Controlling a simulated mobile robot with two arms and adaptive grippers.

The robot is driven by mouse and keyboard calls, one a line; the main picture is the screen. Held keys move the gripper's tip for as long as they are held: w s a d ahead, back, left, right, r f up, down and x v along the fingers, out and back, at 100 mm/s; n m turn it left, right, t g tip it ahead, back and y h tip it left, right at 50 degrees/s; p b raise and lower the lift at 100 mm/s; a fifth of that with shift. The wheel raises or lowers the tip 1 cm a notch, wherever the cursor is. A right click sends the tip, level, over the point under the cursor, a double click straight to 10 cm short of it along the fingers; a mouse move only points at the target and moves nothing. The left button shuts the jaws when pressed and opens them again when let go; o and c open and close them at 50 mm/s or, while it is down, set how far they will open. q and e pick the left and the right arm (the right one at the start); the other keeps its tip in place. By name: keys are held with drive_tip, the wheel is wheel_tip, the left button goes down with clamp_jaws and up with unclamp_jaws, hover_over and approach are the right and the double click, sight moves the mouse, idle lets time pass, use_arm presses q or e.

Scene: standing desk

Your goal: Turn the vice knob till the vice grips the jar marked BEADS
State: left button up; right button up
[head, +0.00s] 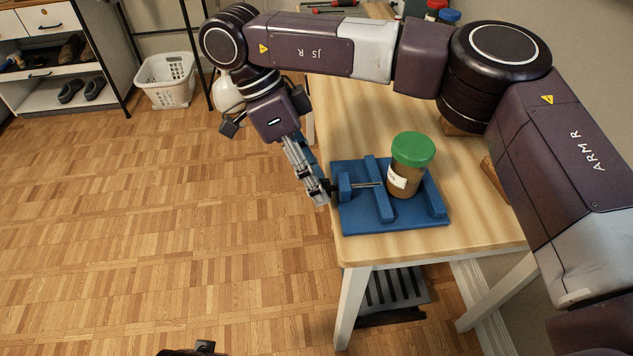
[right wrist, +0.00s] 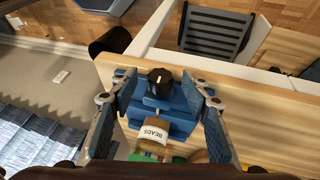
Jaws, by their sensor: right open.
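The blue vice (head: 380,215) sits at the table's near left corner. The jar (head: 404,183), brown with a green lid and a white label, stands upright between the vice's sliding jaw (head: 378,190) and its far jaw (head: 436,197). In the right wrist view the jar's label (right wrist: 153,133) reads BEADS. I cannot tell whether both jaws touch it. The black knob (right wrist: 160,78) with a pale mark is at the vice's outer end. My right gripper (right wrist: 163,88) is open, its fingers on either side of the knob and apart from it. My left gripper's fingers are not in view.
The wooden table (head: 460,225) has free room behind the vice. Jars with red and blue lids (head: 448,16) and tools (head: 328,5) are at its far end. A white basket (head: 168,82) stands on the floor. My right arm passes over the table.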

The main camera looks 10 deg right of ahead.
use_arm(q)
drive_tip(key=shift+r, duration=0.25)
use_arm(e)
drive_tip(key=shift+d+f, duration=0.2)
drive_tip(key=shift+f, duration=0.2)
drive_tip(key=shift+c, duration=0.4)
drive_tip(key=c, duration=1)
drive_tip(key=shift+c, duration=0.2)
drive_tip(key=shift+s, duration=0.1)
